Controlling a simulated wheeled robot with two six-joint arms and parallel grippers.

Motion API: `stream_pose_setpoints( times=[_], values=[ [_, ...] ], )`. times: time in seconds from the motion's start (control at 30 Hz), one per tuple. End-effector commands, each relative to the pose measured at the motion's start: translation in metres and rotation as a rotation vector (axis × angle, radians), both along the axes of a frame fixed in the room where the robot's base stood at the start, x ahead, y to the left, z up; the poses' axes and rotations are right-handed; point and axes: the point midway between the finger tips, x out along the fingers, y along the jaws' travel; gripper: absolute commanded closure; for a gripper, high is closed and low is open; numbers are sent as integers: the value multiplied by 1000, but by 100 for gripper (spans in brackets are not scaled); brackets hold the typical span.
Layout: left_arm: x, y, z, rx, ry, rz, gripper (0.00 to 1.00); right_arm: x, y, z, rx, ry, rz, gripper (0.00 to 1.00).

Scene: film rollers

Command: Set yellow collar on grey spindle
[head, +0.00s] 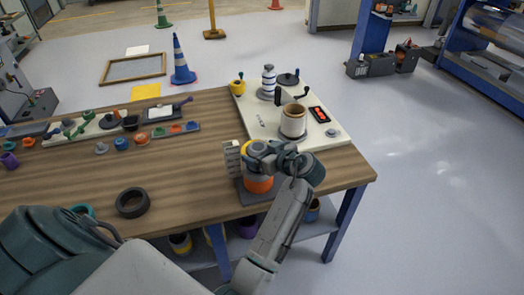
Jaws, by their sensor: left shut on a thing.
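My left gripper (240,157) is over the front right of the wooden table, shut on the yellow collar (246,147). Only a small yellow part of the collar shows; the fingers and wrist hide the rest. Directly below is an orange ring (258,184) on a dark grey base plate (250,197). The grey spindle is mostly hidden behind my gripper and wrist, so I cannot tell whether the collar is around it. My right gripper is not in view.
A black ring (132,203) lies front left. Small coloured parts (121,143) sit at the left. The table's middle is clear.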

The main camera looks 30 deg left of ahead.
Motion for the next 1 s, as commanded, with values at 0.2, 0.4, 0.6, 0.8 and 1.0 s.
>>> stream_pose_setpoints(
  times=[0.2,0.4,0.6,0.8,1.0],
  values=[
    [0,0,-19,1,0,0,37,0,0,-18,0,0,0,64],
    [0,0,-33,1,0,0,37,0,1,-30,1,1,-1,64],
    [0,0,-40,1,0,0,37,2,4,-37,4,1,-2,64],
    [0,0,-41,1,-1,0,37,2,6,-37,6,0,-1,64],
    [0,0,-41,1,0,0,0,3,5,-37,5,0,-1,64]
  ],
)
